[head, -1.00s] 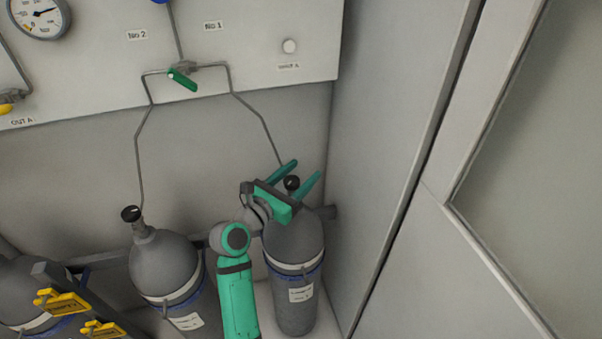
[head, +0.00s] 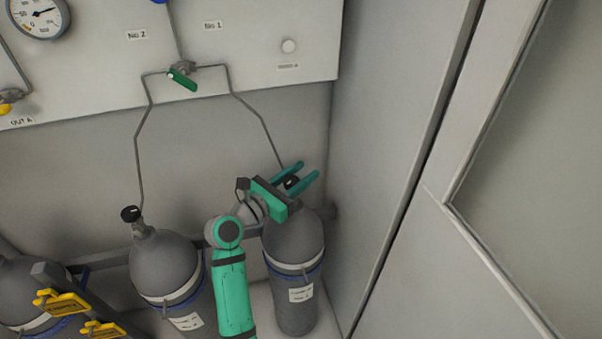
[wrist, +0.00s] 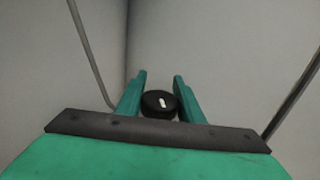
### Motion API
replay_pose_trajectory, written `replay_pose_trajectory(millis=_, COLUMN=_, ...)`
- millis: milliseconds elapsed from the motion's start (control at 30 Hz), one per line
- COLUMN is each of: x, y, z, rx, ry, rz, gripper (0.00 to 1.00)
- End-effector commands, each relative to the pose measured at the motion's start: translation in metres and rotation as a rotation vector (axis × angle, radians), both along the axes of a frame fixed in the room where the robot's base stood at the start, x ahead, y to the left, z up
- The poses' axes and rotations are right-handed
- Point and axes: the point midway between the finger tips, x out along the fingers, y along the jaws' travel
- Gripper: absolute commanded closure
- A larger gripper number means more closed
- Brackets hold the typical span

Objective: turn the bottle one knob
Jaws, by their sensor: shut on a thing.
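The bottle one knob (head: 291,181) is a small black round cap on top of the right grey gas bottle (head: 296,245). It also shows in the wrist view as a black disc with a white mark (wrist: 161,103), between the two fingers. My gripper (head: 307,169) has teal fingers, one on each side of the knob, and is shut on it. In the wrist view my gripper (wrist: 160,75) has its fingertips reaching past the knob. The lower part of the knob and the valve neck are hidden.
Another grey bottle with a black knob (head: 131,214) stands to the left. A thin pipe (head: 264,125) runs down to the right bottle from a green-handled valve (head: 182,79) on the panel. A wall (head: 385,150) stands close on the right. Yellow clips (head: 62,302) are at lower left.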

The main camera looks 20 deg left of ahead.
Motion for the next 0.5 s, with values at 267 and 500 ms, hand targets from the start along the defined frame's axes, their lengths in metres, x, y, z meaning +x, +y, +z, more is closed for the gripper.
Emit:
replay_pose_trajectory(millis=267, x=-0.004, y=-0.007, z=0.000, rx=0.000, ry=0.002, rz=-0.223, gripper=0.88)
replay_pose_trajectory(millis=500, x=-0.009, y=-0.013, z=0.000, rx=0.000, ry=0.002, rz=-0.430, gripper=0.88)
